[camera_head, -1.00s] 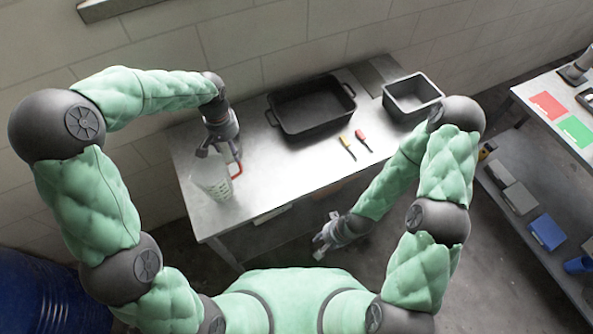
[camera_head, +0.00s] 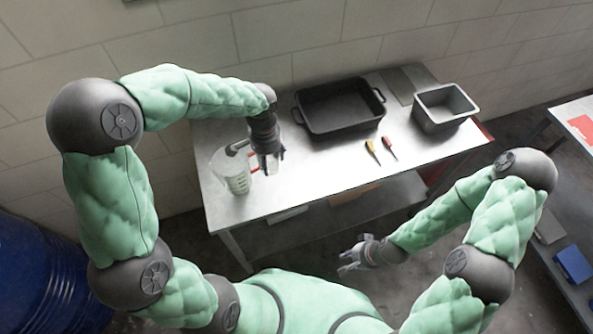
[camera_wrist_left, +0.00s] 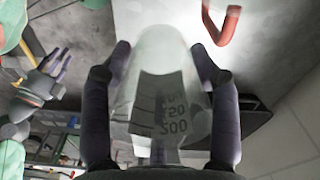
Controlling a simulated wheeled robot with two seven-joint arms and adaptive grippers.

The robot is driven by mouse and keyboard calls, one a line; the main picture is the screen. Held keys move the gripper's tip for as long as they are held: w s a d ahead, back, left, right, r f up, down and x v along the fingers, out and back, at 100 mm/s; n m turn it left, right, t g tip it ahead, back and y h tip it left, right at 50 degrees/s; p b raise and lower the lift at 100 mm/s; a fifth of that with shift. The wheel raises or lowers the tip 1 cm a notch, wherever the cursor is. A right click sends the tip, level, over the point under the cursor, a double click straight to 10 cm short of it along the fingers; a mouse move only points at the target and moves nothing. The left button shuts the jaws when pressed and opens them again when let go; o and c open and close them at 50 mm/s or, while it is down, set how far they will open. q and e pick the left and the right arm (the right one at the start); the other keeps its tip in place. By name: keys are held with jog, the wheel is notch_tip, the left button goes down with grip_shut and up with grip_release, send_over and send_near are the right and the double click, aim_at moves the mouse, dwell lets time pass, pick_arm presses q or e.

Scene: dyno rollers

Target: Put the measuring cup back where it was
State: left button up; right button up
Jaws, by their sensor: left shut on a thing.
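The measuring cup (camera_head: 238,178) is clear, with dark markings, at the left end of the metal table (camera_head: 300,188). My left gripper (camera_head: 256,158) is shut on it, coming from its right side in the head view. In the left wrist view the cup (camera_wrist_left: 172,95) fills the space between the two fingers (camera_wrist_left: 160,55), with its scale numbers upside down. I cannot tell whether the cup's base touches the table. My right gripper (camera_head: 350,262) is empty, fingers apart, low in front of the table.
A black roasting pan (camera_head: 340,108) stands at the back middle of the table, with a grey bin (camera_head: 443,108) to its right. A yellow-handled tool (camera_head: 372,150) and a red-handled tool (camera_head: 389,147) lie in front of the pan. A blue barrel (camera_head: 40,270) stands at lower left.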

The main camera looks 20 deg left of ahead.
pick_arm(q)
jog(key=w+d+f+m, duration=0.1)
jog(key=w+d+f, duration=0.1)
jog(key=f, duration=0.1)
jog(key=w+d+f+m+b, duration=0.1)
jog(key=w+f, duration=0.2)
jog(key=w+d+f+m+b, duration=0.1)
jog(key=w+d+f, duration=0.1)
jog(key=shift+w+d+f, duration=0.2)
jog(key=shift+d+f, duration=0.1)
jog(key=shift+f, duration=0.1)
jog(key=shift+w+d+f, duration=0.2)
jog(key=shift+f, duration=0.2)
jog(key=shift+f+b, duration=0.4)
jog(key=shift+f, duration=1.05)
jog(key=shift+f, duration=0.1)
jog(key=o, duration=1.2)
jog(key=shift+f, duration=0.1)
